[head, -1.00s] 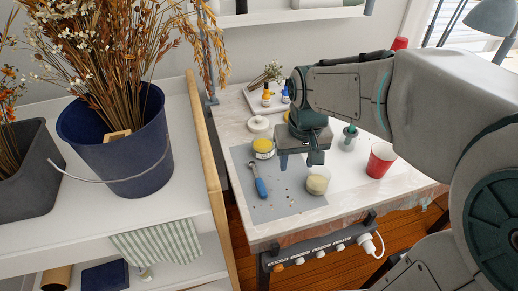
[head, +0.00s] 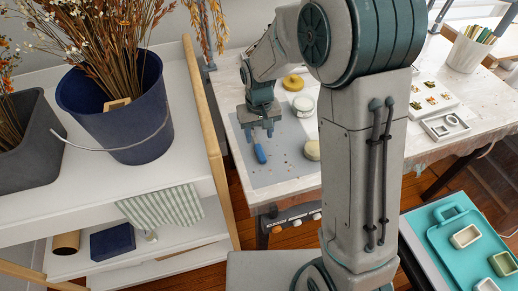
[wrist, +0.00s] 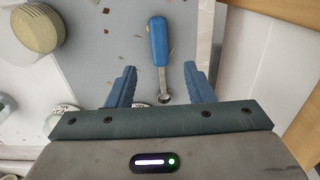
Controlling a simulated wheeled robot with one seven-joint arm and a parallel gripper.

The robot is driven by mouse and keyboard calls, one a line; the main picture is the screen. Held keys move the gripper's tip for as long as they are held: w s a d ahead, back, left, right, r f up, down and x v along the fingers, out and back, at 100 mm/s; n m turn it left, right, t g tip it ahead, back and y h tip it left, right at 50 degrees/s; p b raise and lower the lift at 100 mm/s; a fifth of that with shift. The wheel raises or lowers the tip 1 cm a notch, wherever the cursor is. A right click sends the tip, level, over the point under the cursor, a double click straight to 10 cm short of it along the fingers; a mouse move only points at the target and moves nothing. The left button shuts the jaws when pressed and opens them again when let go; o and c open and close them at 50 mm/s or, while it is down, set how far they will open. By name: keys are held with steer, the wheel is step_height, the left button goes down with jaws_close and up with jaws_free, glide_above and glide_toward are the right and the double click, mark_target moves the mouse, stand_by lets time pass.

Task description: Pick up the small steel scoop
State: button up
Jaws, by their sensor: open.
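The small steel scoop (wrist: 158,45) has a blue handle and a steel bowl. In the wrist view it lies on the grey mat (wrist: 105,55), between and just beyond my open fingers, with its bowl toward my gripper. My gripper (wrist: 160,88) is open and empty, one blue finger on each side of the scoop's line. In the head view the scoop's blue handle (head: 260,153) shows just below my gripper (head: 258,132), while its bowl is hidden behind the gripper. I cannot tell the exact height of the fingers above the mat.
A yellow-lidded jar (head: 293,83) and a white jar (head: 302,104) stand behind. Small flakes lie scattered on the mat.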

mark_target(259, 148)
steer(key=shift+f+p, duration=0.75)
steer(key=shift+f, duration=2.25)
jaws_close()
